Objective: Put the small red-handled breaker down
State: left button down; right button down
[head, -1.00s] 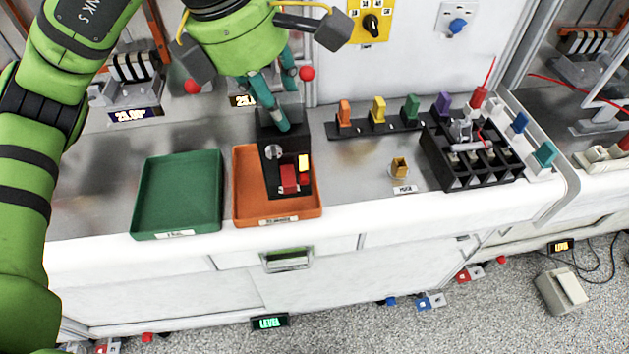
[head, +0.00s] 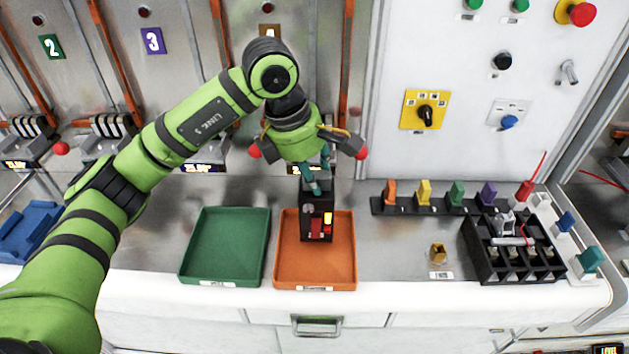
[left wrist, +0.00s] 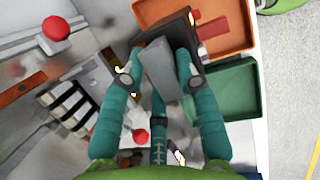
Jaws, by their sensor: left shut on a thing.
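The small black breaker (head: 307,212) has a red handle and a yellow patch on its front. It stands upright over the back half of the orange tray (head: 345,268); I cannot tell whether its base touches the tray floor. My left gripper (head: 317,187) points down and is shut on the breaker's top. In the left wrist view, the teal fingers (left wrist: 168,68) close on a grey part of the breaker, whose dark body shows beyond them. The orange tray also shows there (left wrist: 222,32). My right gripper is in neither current view.
A green tray (head: 225,248) sits just left of the orange one. To the right stand a rail of coloured toggles (head: 440,208), a small brass piece (head: 438,253) and a black compartment rack (head: 487,262). Bare bench lies between the orange tray and the brass piece.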

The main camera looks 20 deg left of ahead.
aim_at(317, 204)
pick_arm(q)
notch_tip(317, 204, down, 3)
jog(key=shift+s+p, duration=0.1)
jog(key=shift+p, duration=0.6)
jog(key=shift+f, duration=0.15)
jog(key=shift+f+b, duration=0.2)
jog(key=shift+b, duration=0.15)
jog(key=c, duration=0.9)
grip_release()
